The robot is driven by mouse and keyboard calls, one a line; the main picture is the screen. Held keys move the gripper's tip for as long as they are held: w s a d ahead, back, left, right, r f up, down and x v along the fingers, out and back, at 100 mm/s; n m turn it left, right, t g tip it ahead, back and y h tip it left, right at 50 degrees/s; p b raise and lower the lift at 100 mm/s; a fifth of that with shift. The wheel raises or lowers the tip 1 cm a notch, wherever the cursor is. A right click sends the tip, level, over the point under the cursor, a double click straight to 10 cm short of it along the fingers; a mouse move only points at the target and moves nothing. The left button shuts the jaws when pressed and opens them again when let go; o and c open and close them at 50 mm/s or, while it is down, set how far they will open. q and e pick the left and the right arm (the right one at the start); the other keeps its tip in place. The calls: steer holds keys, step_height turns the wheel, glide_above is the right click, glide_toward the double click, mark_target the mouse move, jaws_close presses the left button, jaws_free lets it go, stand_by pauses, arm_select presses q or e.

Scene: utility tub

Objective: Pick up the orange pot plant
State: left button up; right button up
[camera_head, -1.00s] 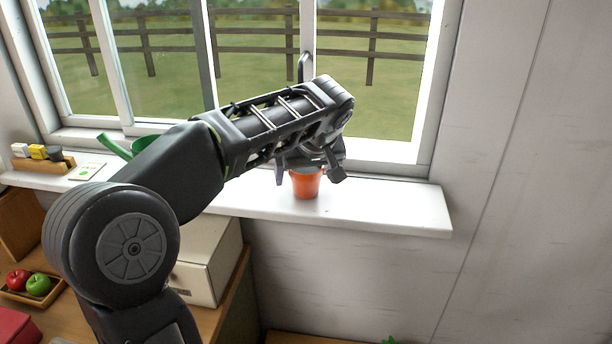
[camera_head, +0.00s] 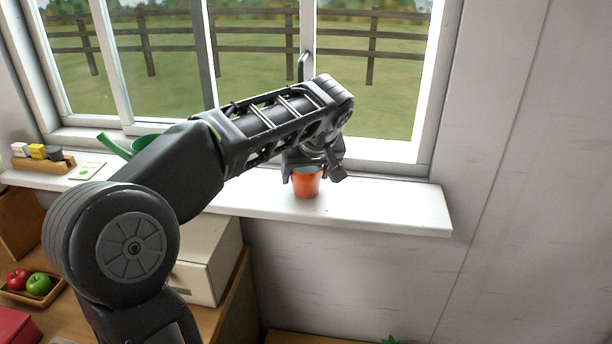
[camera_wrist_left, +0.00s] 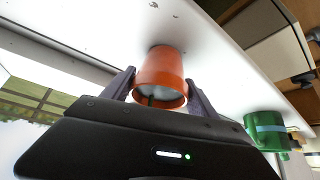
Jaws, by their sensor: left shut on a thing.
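The orange pot (camera_head: 307,184) stands upright on the white window sill, near its right end. My left gripper (camera_head: 306,176) comes down on it from above, with its fingers at the two sides of the upper pot. In the left wrist view the orange pot (camera_wrist_left: 162,76) sits between the two fingers of my left gripper (camera_wrist_left: 160,88), which is shut on it. The pot's base appears to be on the sill. My right gripper is not in view.
The white sill (camera_head: 400,208) is clear right of the pot. A green watering can (camera_head: 118,147) stands on the sill at left, partly behind my arm; a green container (camera_wrist_left: 266,130) shows in the wrist view. The window frame (camera_head: 385,152) rises close behind.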

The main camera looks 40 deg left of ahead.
mark_target(304, 170)
arm_select(q)
steer(key=c, duration=0.4)
steer(key=shift+r, duration=0.1)
steer(key=shift+s+d+r+b, duration=0.15)
steer(key=shift+r+b, duration=0.1)
steer(key=shift+b, duration=0.35)
step_height(304, 170, up, 6)
steer(key=shift+r, duration=0.25)
steer(key=shift+s+d+f+b, duration=0.15)
steer(key=shift+s+d+b, duration=0.05)
steer(key=shift+s+b, duration=0.25)
steer(key=shift+s+d+f+b, duration=0.15)
steer(key=shift+s+b, duration=0.2)
steer(key=shift+b, duration=0.05)
steer(key=shift+s+d+r+p, duration=0.15)
steer(key=shift+s+d, duration=1.3)
steer(key=shift+s, duration=1.15)
steer(key=shift+s+d+p, duration=0.15)
steer(key=shift+s+d, duration=1.3)
steer(key=shift+s, duration=1.15)
steer(key=shift+s+d+r+p, duration=0.15)
steer(key=shift+s+d, duration=1.3)
steer(key=shift+s, duration=1.15)
steer(key=shift+f, duration=0.1)
